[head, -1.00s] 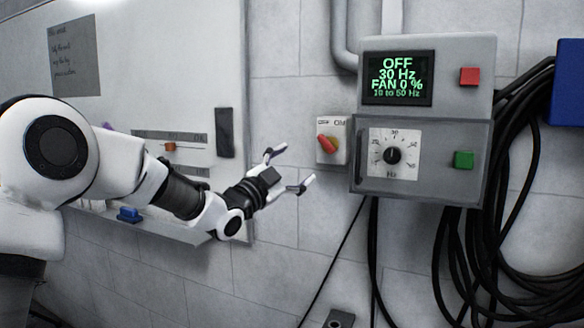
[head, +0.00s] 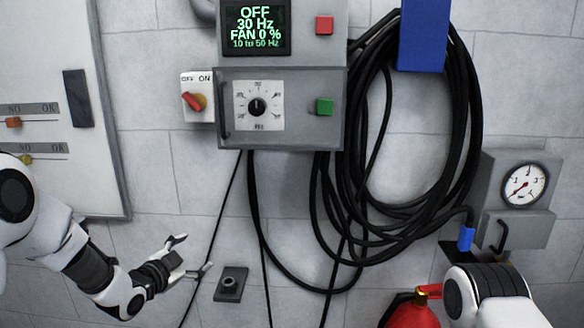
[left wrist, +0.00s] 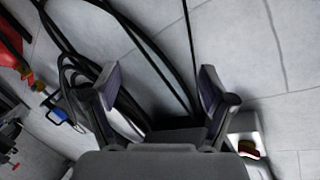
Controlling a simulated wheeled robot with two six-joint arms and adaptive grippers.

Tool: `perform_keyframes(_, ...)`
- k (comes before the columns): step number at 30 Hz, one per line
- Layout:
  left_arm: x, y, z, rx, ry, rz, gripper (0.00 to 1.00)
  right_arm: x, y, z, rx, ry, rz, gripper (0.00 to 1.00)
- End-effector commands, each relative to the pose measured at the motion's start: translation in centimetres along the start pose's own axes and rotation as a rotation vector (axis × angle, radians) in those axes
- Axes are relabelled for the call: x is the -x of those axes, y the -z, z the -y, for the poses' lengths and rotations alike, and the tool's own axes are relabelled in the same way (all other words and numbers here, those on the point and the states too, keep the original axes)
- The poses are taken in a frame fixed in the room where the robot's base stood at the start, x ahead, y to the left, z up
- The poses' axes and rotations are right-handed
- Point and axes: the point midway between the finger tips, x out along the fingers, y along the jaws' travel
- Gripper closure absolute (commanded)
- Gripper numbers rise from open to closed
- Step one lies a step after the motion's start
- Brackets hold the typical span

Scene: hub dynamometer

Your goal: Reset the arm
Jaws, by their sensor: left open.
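My left arm comes in from the left in the head view. Its gripper (head: 192,255) is open and empty in front of the tiled wall, well below the red rotary switch (head: 194,102) and left of a small dark wall fitting (head: 230,284). In the left wrist view the two fingers (left wrist: 160,92) are spread, with nothing between them but wall and a cable behind. A white upper part of my right arm (head: 485,295) shows at the bottom right; its gripper is out of view.
The grey control box (head: 282,108) reads OFF, 30 Hz, FAN 0 %. Black hoses (head: 400,215) hang from a blue bracket (head: 423,35). A gauge box (head: 515,200) and a red extinguisher (head: 412,312) stand at right. A whiteboard (head: 45,70) is at left.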

Motion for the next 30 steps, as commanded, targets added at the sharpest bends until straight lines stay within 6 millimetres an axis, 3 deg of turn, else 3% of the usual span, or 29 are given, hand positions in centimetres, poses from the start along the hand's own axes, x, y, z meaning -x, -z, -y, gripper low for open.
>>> perform_keyframes(1, 0.4, -3.2, -3.8, 0.039, -0.055, 0.069, 0.17, 0.0, 0.0, 0.0, 0.000, 0.000, 0.000, 0.60)
perform_keyframes(3, 1.5, -7.3, -8.7, 0.100, -0.123, 0.166, 0.17, 0.0, 0.0, 0.0, 0.000, 0.000, 0.000, 0.60)
perform_keyframes(8, 6.9, -15.5, -19.7, 0.260, -0.264, 0.421, 0.17, 0.0, 0.0, 0.0, 0.000, 0.000, 0.000, 0.60)
perform_keyframes(11, 12.1, -19.7, -26.0, 0.370, -0.337, 0.606, 0.17, 0.0, 0.0, 0.0, 0.000, 0.000, 0.000, 0.60)
perform_keyframes(15, 21.7, -23.6, -33.4, 0.531, -0.404, 0.909, 0.17, 0.0, 0.0, 0.0, 0.000, 0.000, 0.000, 0.60)
perform_keyframes(18, 28.8, -24.6, -36.4, 0.643, -0.396, 1.134, 0.17, 0.1, 0.0, 0.0, 0.000, 0.000, 0.000, 0.60)
perform_keyframes(22, 34.9, -24.2, -36.8, 0.793, -0.281, 1.364, 0.17, 0.0, 0.0, 0.0, 0.000, 0.000, 0.000, 0.60)
perform_keyframes(30, 35.2, -24.4, -36.7, 0.872, -0.206, 1.409, 0.17, 0.0, 0.0, 0.0, 0.000, 0.000, 0.000, 0.60)
